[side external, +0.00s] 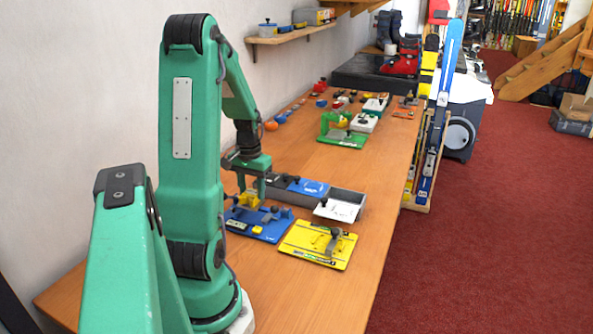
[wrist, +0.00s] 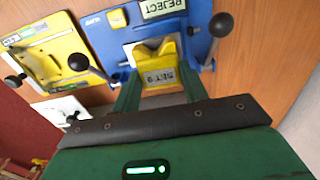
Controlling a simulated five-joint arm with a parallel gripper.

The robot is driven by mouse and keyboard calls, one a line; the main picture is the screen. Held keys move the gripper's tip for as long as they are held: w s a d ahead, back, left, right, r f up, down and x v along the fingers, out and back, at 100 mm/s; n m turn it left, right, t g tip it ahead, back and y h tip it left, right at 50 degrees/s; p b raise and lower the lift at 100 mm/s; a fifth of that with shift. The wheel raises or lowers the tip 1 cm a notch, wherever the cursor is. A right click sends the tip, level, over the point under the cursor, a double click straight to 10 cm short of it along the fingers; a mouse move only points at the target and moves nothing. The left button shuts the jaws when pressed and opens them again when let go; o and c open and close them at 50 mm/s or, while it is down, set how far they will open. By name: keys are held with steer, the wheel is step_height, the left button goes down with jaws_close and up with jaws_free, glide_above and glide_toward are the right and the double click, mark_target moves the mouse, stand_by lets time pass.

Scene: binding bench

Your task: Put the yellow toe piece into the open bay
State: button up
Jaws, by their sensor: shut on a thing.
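My gripper (wrist: 158,90) is shut on the yellow toe piece (wrist: 159,66), which has a notched top and a dark printed label. In the side view, my gripper (side external: 249,190) points down with the toe piece (side external: 248,201) between its fingers, at the back edge of the blue plate (side external: 258,224). In the wrist view the piece overlaps the blue plate (wrist: 100,39), marked REJECT; I cannot tell whether they touch. A grey tray (side external: 320,215) stands behind, with dark and blue sections and a right-end section holding a white, dark-knobbed item (side external: 338,209). I cannot tell which bay is open.
A yellow plate (side external: 318,244) with a clamp lies in front, right of the blue plate; it also shows in the wrist view (wrist: 48,56). A green fixture (side external: 342,134) and several small parts stand farther back. Bare wood lies along the bench's front (side external: 330,300).

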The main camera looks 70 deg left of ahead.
steer(key=shift+r, duration=0.2)
stand_by(0.3)
step_height(320, 180, up, 9)
glide_above(346, 190)
steer(key=s+d, duration=0.2)
steer(key=shift+w+f, duration=0.2)
steer(key=shift+f, duration=1.1)
steer(key=shift+w+f, duration=0.15)
steer(key=shift+f, duration=1.1)
steer(key=shift+f, duration=0.2)
steer(key=shift+f, duration=3.4)
steer(key=shift+f, duration=0.75)
